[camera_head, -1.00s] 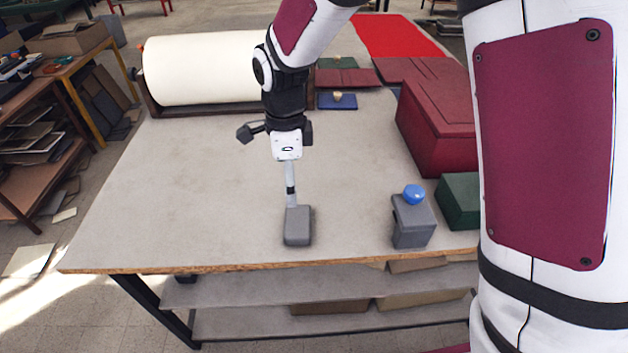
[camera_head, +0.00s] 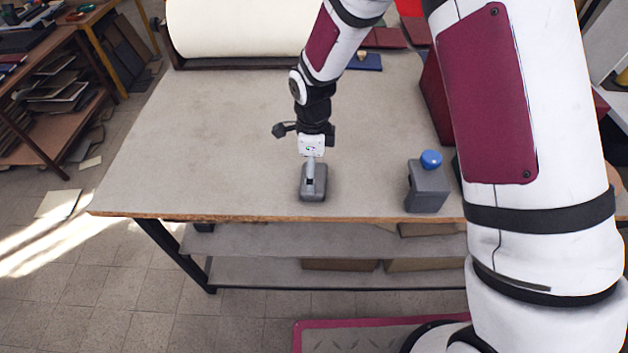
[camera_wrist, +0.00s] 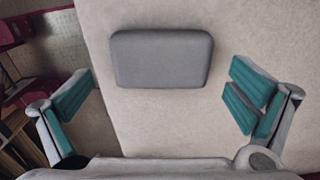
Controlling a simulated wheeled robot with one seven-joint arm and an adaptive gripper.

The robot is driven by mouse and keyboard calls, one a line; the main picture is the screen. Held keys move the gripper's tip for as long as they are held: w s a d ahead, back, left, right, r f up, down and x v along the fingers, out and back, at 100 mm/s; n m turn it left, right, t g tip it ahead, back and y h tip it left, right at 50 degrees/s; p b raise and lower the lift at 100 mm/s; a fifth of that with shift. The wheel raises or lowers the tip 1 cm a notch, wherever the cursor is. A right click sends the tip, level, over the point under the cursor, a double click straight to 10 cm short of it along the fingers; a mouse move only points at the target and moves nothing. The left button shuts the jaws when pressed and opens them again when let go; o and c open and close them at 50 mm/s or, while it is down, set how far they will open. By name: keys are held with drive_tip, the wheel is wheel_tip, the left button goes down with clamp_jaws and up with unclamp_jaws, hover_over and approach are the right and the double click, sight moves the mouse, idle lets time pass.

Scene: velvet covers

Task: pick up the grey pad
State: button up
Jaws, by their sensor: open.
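The grey pad (camera_head: 314,192) is a small rounded block lying on the worktable near its front edge. It also shows whole in the wrist view (camera_wrist: 162,60), on the pale tabletop. My gripper (camera_head: 311,172) is open and empty, pointing down, and its finger overlaps the pad in the head view. In the wrist view my gripper's two teal-padded fingers (camera_wrist: 162,92) stand wide apart, one to each side of the pad with space between. The pad sits a little higher in that picture than the fingertips. The exact height of the fingers above it cannot be told.
A grey block (camera_head: 428,188) topped with a blue ball (camera_head: 431,159) stands to the right of the pad. A large cream roll (camera_head: 245,28) lies at the back of the worktable (camera_head: 190,130). A dark red box (camera_head: 435,100) is partly hidden by my arm. The table's left side is clear.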

drive_tip(key=shift+w+d+f+p, duration=0.1)
drive_tip(key=shift+f+p, duration=0.25)
drive_tip(key=shift+f, duration=1.7)
drive_tip(key=c, duration=1)
drive_tip(key=shift+r, duration=0.1)
drive_tip(key=shift+c, duration=0.2)
drive_tip(key=shift+r, duration=0.85)
drive_tip(key=shift+s+d+r+b, duration=0.1)
drive_tip(key=shift+s+r+b, duration=0.1)
drive_tip(key=shift+r+b, duration=0.55)
drive_tip(key=s+d+r, duration=0.1)
drive_tip(key=s+d, duration=0.1)
drive_tip(key=s, duration=0.5)
drive_tip(key=s+d, duration=0.2)
drive_tip(key=s, duration=0.6)
drive_tip(key=shift+d+r, duration=0.2)
drive_tip(key=shift+r, duration=0.15)
